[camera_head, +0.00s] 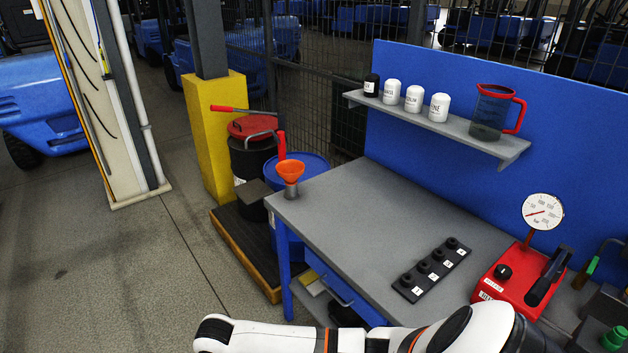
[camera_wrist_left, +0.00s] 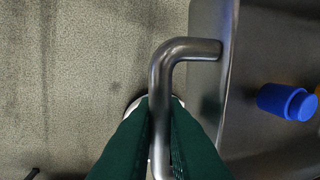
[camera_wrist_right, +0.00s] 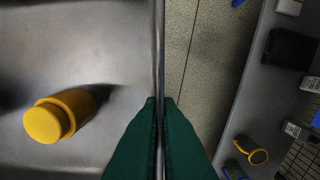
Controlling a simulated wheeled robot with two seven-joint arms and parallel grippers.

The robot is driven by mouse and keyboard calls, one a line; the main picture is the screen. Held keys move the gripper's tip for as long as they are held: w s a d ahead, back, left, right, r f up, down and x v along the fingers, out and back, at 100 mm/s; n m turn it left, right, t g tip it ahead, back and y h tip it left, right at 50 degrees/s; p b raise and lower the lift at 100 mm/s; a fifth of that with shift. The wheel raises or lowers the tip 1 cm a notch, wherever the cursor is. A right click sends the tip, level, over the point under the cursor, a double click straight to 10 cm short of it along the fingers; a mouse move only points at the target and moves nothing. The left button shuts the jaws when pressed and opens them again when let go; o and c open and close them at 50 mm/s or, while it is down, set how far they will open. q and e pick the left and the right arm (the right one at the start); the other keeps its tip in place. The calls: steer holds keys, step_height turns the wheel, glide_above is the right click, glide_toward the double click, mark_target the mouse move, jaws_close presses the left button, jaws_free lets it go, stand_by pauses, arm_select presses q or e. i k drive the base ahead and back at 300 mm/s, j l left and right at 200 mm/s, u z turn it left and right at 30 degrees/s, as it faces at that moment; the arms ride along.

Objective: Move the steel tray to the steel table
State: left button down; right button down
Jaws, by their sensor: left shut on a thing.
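The steel tray shows in the left wrist view (camera_wrist_left: 207,20) with a bent round handle on its side, and in the right wrist view (camera_wrist_right: 110,15) with a thin bar along its edge. My left gripper (camera_wrist_left: 162,98) has its green fingers shut on the handle. My right gripper (camera_wrist_right: 159,100) has its green fingers closed around the thin bar. A blue capped object (camera_wrist_left: 285,101) and a yellow capped object (camera_wrist_right: 60,115) lie in the tray. The head view shows neither tray nor grippers. I cannot identify the steel table with certainty.
In the head view, a grey-topped workbench (camera_head: 350,215) bears an orange funnel (camera_head: 290,172), a black numbered block (camera_head: 432,270) and a red gauge pump (camera_head: 510,285). A yellow post (camera_head: 215,130) stands behind. Open floor (camera_head: 100,270) lies at left. One white arm of mine crosses the bottom.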

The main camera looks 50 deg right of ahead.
mark_target(347, 208)
steer(key=i+j, duration=0.1)
steer(key=i, duration=0.75)
steer(key=z, duration=0.45)
steer(key=i+j+z, duration=0.1)
steer(key=z, duration=0.4)
steer(key=j+z, duration=0.1)
steer(key=z, duration=0.35)
steer(key=i+j+z, duration=0.1)
steer(key=z, duration=0.4)
steer(key=j+z, duration=0.1)
steer(key=z, duration=0.35)
steer(key=j+z, duration=0.1)
steer(key=z, duration=0.4)
steer(key=j+z, duration=0.1)
steer(key=z, duration=0.35)
